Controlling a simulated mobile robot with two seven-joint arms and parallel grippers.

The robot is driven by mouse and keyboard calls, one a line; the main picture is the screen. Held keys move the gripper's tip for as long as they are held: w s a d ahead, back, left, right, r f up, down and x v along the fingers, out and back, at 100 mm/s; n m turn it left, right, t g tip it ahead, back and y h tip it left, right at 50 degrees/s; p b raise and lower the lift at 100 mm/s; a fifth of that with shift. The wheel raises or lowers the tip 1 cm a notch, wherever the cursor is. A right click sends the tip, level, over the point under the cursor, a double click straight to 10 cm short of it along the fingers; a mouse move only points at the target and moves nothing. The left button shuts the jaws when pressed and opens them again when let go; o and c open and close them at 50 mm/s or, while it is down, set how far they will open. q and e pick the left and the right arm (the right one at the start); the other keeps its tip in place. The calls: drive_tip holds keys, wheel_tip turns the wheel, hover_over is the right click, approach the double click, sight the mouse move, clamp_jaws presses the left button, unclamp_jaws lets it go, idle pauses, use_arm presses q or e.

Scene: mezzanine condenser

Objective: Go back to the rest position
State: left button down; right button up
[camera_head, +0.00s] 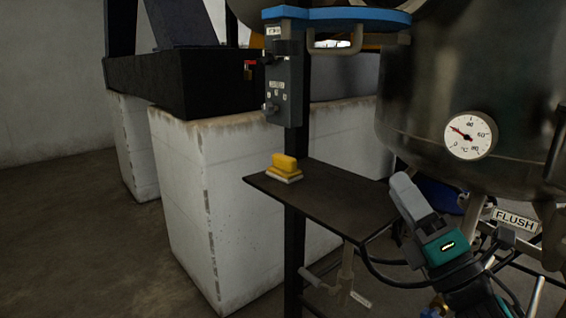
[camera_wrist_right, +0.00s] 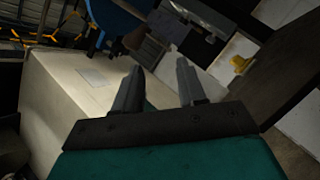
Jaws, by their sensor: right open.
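My right gripper (camera_head: 408,192) is at the right of the head view, in front of the dark tank and beside the right end of the small dark shelf. In the right wrist view its two fingers (camera_wrist_right: 157,88) stand apart with nothing between them. My left gripper is in neither view.
A yellow brush-like block (camera_head: 284,167) sits on the dark shelf (camera_head: 325,190). A grey control box (camera_head: 284,85) hangs on the post above. The tank (camera_head: 430,120) carries a dial gauge (camera_head: 470,135) and a FLUSH tag (camera_head: 515,219). Floor at left is clear.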

wheel_tip(320, 180, down, 12)
drive_tip(key=s+f+m+g+h, duration=0.15)
drive_tip(key=m+h, duration=0.45)
drive_tip(key=m, duration=0.6)
drive_tip(key=s+a+f+m+g+h, duration=0.1)
drive_tip(key=s+a+f+m+g, duration=0.3)
drive_tip(key=s+f+m, duration=0.5)
drive_tip(key=s+a+f+m+g, duration=0.1)
drive_tip(key=s+f+m+g, duration=0.5)
drive_tip(key=f, duration=0.6)
use_arm(q)
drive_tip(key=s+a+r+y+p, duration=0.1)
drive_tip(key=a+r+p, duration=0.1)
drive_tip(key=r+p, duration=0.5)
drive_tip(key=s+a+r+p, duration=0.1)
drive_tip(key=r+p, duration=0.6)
drive_tip(key=p, duration=0.8)
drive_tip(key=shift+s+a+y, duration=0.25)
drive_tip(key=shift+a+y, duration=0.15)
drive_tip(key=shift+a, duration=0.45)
use_arm(e)
drive_tip(key=d+r+h, duration=0.1)
drive_tip(key=d+r, duration=0.1)
drive_tip(key=r, duration=0.5)
drive_tip(key=s+d+r, duration=0.1)
drive_tip(key=d+r, duration=0.1)
drive_tip(key=r, duration=0.5)
drive_tip(key=shift+s+d+r+m+h, duration=0.25)
drive_tip(key=shift+r+m+h, duration=0.15)
